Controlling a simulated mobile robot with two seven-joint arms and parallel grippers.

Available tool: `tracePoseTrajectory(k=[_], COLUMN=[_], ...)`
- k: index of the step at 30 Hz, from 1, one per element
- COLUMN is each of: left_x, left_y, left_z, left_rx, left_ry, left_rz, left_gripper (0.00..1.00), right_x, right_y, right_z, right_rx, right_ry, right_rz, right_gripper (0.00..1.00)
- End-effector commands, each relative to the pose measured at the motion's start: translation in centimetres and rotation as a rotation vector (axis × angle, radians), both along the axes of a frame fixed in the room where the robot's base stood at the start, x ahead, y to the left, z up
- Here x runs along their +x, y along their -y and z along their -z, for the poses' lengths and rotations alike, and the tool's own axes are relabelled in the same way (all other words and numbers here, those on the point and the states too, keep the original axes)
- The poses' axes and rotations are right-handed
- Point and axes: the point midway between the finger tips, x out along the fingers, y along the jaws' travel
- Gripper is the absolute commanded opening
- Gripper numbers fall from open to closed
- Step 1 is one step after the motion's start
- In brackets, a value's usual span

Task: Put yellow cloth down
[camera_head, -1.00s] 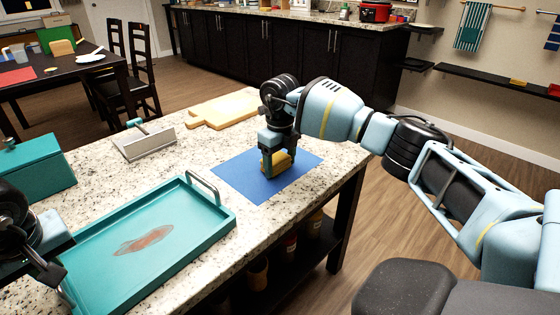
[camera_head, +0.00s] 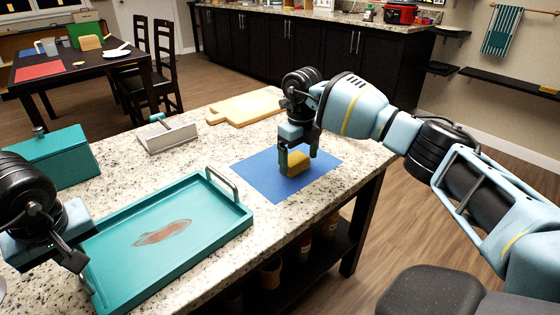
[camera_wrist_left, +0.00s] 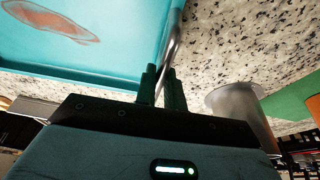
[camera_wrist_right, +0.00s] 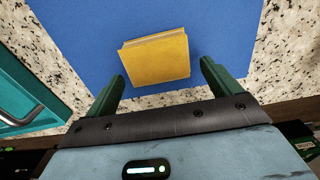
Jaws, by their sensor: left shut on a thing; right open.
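The yellow cloth (camera_head: 297,163), a folded block, lies on the blue mat (camera_head: 258,176) on the speckled counter. In the right wrist view the cloth (camera_wrist_right: 156,57) rests flat on the blue mat (camera_wrist_right: 85,35), just beyond the fingertips. My right gripper (camera_head: 297,160) is open above and beside the cloth, with a finger on either side and clear of it (camera_wrist_right: 162,78). My left gripper (camera_wrist_left: 165,72) is shut on the metal handle (camera_wrist_left: 174,45) of the teal tray at its near left end. The teal tray (camera_head: 112,278) has a reddish-brown stain (camera_head: 162,233) on its floor.
A teal lidded box (camera_head: 55,160) and a grey-white holder with a green-handled tool (camera_head: 168,138) stand behind the tray. A wooden cutting board (camera_head: 245,108) lies behind the mat. A metal cylinder (camera_wrist_left: 238,105) stands near my left gripper. The counter edge runs close right of the mat.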

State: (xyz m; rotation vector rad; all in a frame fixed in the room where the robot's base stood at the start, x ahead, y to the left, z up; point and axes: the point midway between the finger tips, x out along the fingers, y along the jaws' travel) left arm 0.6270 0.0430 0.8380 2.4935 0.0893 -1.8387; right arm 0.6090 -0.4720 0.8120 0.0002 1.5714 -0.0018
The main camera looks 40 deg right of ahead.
Motion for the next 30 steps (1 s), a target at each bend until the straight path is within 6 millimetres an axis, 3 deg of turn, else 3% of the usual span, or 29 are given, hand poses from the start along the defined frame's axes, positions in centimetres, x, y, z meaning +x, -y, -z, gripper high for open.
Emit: tracePoseTrajectory(k=[9, 15, 21, 30], left_x=[0.0, 0.0, 0.0, 0.0], left_y=[0.0, 0.0, 0.0, 0.0], left_z=[0.0, 0.0, 0.0, 0.0], left_rx=[0.0, 0.0, 0.0, 0.0], left_ry=[0.0, 0.0, 0.0, 0.0], left_rz=[0.0, 0.0, 0.0, 0.0], left_gripper=[0.0, 0.0, 0.0, 0.0], right_x=[0.1, 0.1, 0.0, 0.7], right_y=[0.0, 0.0, 0.0, -1.0], right_z=[-6.5, -9.3, -10.4, -10.4], right_rx=[0.001, 0.0, 0.0, 0.047], right_ry=[0.005, 0.003, 0.0, 0.043], right_rz=[0.0, 0.0, 0.0, -0.016], right_gripper=[0.89, 0.89, 0.89, 0.94])
